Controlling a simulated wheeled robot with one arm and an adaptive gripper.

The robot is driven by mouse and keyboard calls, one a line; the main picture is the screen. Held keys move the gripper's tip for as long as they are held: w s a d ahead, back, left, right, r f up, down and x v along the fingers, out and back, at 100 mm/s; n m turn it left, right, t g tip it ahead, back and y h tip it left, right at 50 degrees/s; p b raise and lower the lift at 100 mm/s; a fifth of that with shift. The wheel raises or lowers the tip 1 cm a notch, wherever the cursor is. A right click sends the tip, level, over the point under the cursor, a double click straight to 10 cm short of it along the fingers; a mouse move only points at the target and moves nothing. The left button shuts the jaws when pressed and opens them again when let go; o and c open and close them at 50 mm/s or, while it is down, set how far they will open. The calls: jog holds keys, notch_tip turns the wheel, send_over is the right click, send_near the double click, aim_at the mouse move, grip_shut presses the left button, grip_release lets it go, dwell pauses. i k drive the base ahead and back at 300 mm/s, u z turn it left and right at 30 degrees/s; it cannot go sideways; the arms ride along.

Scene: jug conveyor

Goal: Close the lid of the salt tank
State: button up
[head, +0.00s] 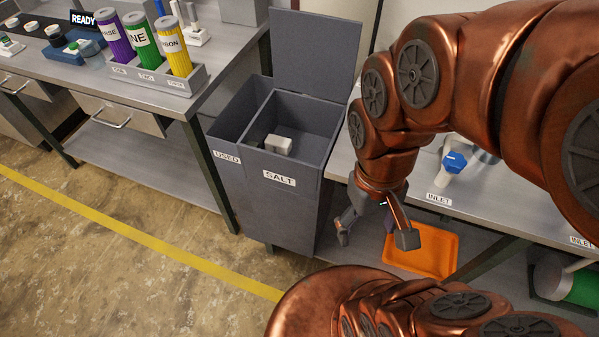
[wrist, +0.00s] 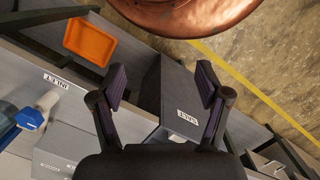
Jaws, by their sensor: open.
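The salt tank (head: 279,190) is a dark grey bin with a SALT label on its front, standing between two benches. Its lid (head: 313,50) stands upright, open, at the back edge. A pale block (head: 278,144) lies inside the tank. My gripper (head: 374,237) is open and empty, to the right of the tank and lower than its rim in the picture. In the wrist view my gripper (wrist: 162,75) has its fingers spread, with the salt tank (wrist: 178,90) showing between and beyond them. The lid is not clearly visible in the wrist view.
A USED bin (head: 226,140) adjoins the tank's left side. A rack (head: 150,75) with purple, green and yellow cylinders stands on the left bench. An orange tray (head: 425,252) lies below the right bench (head: 480,200), where a blue-capped valve (head: 454,162) sits. Open floor lies in front.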

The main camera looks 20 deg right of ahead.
aim_at(313, 54)
jog(key=k, duration=1.2)
jog(key=u, duration=1.15)
jog(key=i, duration=1.75)
jog(key=z, duration=0.65)
jog(key=i, duration=0.45)
jog(key=z, duration=0.45)
